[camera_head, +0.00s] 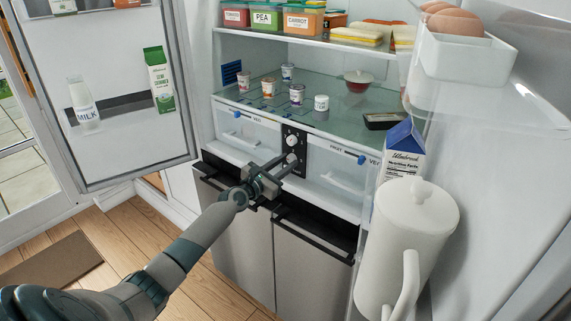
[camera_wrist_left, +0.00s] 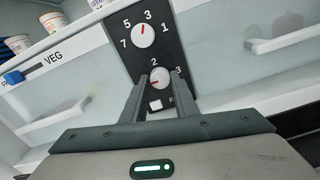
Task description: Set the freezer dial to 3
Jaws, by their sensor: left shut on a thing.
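A black control panel (camera_head: 301,169) between the two drawers carries two white dials. The upper dial (camera_wrist_left: 143,37) has numbers 1, 3, 5 and 7 around it, and its red mark points up near the 3. The lower dial (camera_wrist_left: 160,76) shows a 2 above it and a 3 at its right; its red mark points left. Any number on its left is hidden by a finger. My left gripper (camera_wrist_left: 159,84) is shut on the lower dial, one finger on each side; it also shows in the head view (camera_head: 283,167). I cannot read which dial is the freezer's. My right gripper is not in view.
A white button (camera_wrist_left: 155,105) sits below the lower dial, with a partly hidden label. Clear drawers (camera_head: 247,130) flank the panel. Black handles (camera_head: 312,238) cross the lower doors. A white pitcher (camera_head: 408,235) stands at the right. The open fridge door (camera_head: 118,95) is at the left.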

